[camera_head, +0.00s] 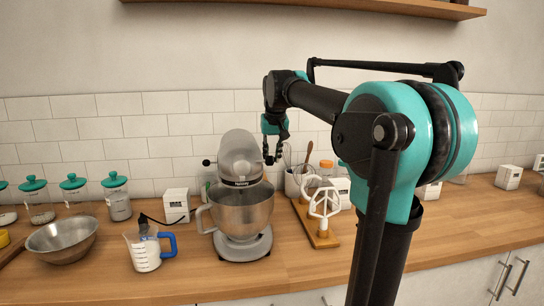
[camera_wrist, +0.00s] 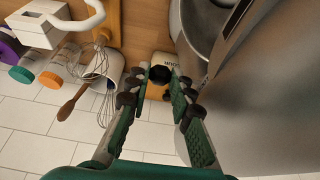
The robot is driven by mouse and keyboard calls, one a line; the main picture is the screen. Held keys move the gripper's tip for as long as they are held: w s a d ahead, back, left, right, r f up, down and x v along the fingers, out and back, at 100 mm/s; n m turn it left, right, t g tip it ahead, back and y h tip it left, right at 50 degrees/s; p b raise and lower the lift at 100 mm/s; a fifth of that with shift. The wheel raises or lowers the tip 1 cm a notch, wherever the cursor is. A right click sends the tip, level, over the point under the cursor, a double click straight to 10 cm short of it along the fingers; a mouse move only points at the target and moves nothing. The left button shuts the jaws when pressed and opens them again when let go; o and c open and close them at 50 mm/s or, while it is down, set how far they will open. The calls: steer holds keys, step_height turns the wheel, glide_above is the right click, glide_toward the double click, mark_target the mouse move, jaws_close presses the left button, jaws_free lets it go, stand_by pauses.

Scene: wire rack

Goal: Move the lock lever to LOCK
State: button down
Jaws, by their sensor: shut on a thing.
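The grey stand mixer (camera_head: 240,155) stands on the counter with its metal bowl (camera_head: 243,212) under the head. A small black lever knob (camera_wrist: 160,74), apparently the lock lever, shows between the fingertips in the wrist view. My gripper (camera_head: 270,160) points down beside the right side of the mixer head. In the wrist view my gripper (camera_wrist: 162,80) has its fingertips closed around the black knob, with the mixer's grey body (camera_wrist: 265,95) to the right. The fingers hide most of the lever, and its LOCK marking cannot be read.
A utensil crock (camera_head: 293,184) with whisks and a wooden board (camera_head: 325,238) with white mixer attachments (camera_head: 323,203) stand close on the right. A measuring jug (camera_head: 144,252) and steel bowl (camera_head: 63,240) are at the left. The front counter is fairly clear.

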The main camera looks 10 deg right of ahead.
steer(key=shift+s, duration=1.25)
steer(key=c, duration=1.6)
jaws_free()
steer(key=shift+s, duration=0.1)
steer(key=v, duration=1.2)
